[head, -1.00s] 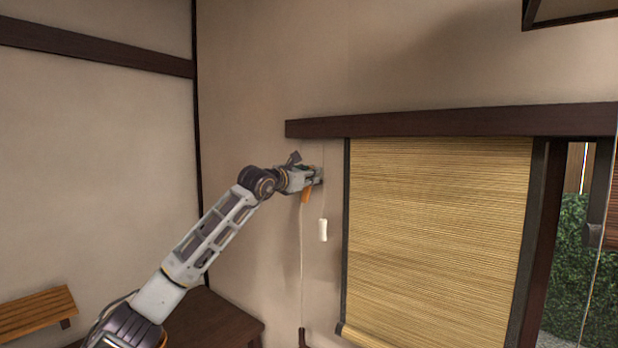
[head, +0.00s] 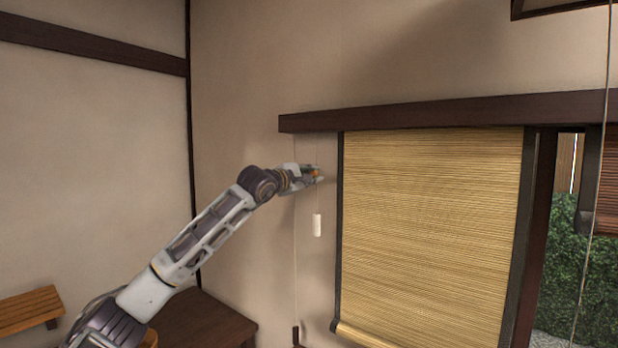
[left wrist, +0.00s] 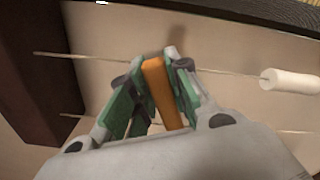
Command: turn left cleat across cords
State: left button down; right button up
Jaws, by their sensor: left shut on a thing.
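The left cleat is an orange bar (left wrist: 160,92) on the wall. It is between the fingers of my left gripper (left wrist: 150,90), which is shut on it. In the left wrist view the cleat lies crosswise to the two thin cords (left wrist: 225,72), which run left to right there. In the head view only a bit of orange (head: 316,173) shows at the gripper tip (head: 314,176), beside the blind. A white cord pull (head: 317,225) hangs just below and also shows in the left wrist view (left wrist: 290,80). The fingers hide part of the cleat. My right gripper is out of view.
A woven blind (head: 430,220) hangs right of the gripper under a dark wooden rail (head: 440,110). A dark low table (head: 205,320) and a slatted wooden bench (head: 28,310) stand below at the left. The wall left of the gripper is bare.

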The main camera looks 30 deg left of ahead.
pick_arm(q)
jog(key=m, duration=0.1)
jog(key=f+m, duration=0.1)
jog(key=shift+d+m, duration=0.1)
jog(key=shift+m, duration=0.2)
jog(key=shift+d+f+m+b, duration=0.1)
jog(key=shift+f+m+b, duration=0.25)
jog(key=shift+m, duration=0.75)
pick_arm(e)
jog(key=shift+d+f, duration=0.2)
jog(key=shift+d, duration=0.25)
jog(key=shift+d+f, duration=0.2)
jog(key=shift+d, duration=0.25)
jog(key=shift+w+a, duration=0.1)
pick_arm(q)
jog(key=c, duration=1.3)
grip_release()
jog(key=shift+s+a, duration=0.15)
jog(key=shift+s, duration=1.85)
jog(key=shift+s+a, duration=0.2)
jog(key=shift+s, duration=1.75)
jog(key=shift+s+a, duration=0.15)
jog(key=shift+s, duration=1.85)
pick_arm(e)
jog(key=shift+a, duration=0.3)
